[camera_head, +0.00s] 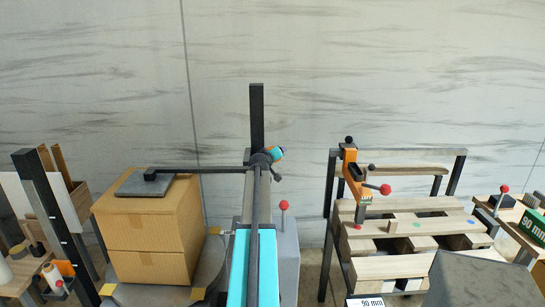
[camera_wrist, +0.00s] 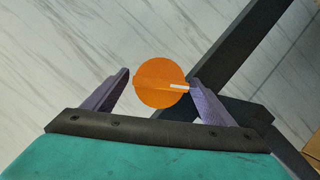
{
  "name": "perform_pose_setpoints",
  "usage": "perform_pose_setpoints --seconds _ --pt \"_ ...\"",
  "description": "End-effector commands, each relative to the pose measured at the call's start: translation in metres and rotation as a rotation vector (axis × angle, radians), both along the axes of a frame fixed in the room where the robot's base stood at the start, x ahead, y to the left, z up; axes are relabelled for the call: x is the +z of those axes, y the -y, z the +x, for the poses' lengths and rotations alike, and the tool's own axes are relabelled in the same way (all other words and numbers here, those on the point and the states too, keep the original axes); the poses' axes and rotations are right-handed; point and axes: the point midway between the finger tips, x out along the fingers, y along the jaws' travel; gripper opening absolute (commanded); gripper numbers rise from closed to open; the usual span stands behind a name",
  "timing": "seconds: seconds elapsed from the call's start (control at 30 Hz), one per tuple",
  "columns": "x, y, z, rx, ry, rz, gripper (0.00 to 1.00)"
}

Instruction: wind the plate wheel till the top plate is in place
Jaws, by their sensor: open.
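The plate wheel (camera_wrist: 150,84) is an orange disc with a white mark on its right side, seen in the wrist view. My gripper (camera_wrist: 160,77) is open, with one purple finger on each side of the wheel. The right finger is very near its edge; I cannot tell whether it touches. In the head view the wheel is mostly hidden behind my arm's end. The top plate (camera_head: 133,186) is a flat dark grey plate at the end of a black beam, over the stacked cartons (camera_head: 150,235). I cannot tell whether it presses on them.
A black post (camera_head: 257,112) stands behind my arm. A grey box with a red-knobbed lever (camera_head: 284,205) stands just right of it. Farther right is a wooden pallet stack (camera_head: 400,228) in a dark frame with an orange clamp (camera_head: 351,172). A cluttered side table is at far left.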

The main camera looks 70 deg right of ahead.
Motion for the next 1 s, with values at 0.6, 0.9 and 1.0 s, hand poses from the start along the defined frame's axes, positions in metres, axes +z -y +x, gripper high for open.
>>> perform_pose_setpoints --seconds 0.6,0.9,1.0 --pt "-0.0001 0.0003 0.0012 0.001 0.000 0.000 0.40" --pt "0.0013 0.0005 0.0006 0.001 0.071 0.028 0.40" --pt "0.0015 0.0004 0.0007 0.001 0.118 0.045 0.40"
